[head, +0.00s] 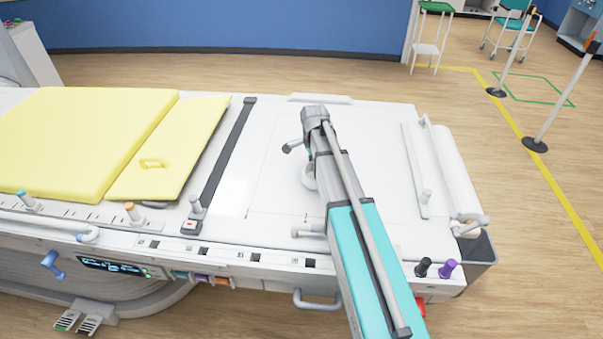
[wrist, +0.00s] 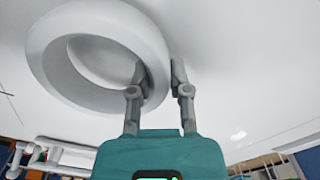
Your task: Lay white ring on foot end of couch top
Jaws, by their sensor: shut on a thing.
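The white ring (wrist: 50,50) is thick and smooth. In the wrist view my gripper (wrist: 160,75) is shut on the ring's right rim, one finger inside the hole and one outside. In the head view only a small part of the ring (head: 308,178) shows left of my arm, which hides the rest and the gripper. The white couch top (head: 270,165) lies below, with a thin outlined rectangle on its bare part. The ring is over this outlined area; I cannot tell whether it touches the surface.
A yellow pad (head: 70,135) and a tilted yellow board (head: 185,145) lie at the left. A dark strap (head: 228,155) crosses the couch. A white roll (head: 455,170) and a raised bar (head: 415,170) stand at the right end. Small posts line the near edge.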

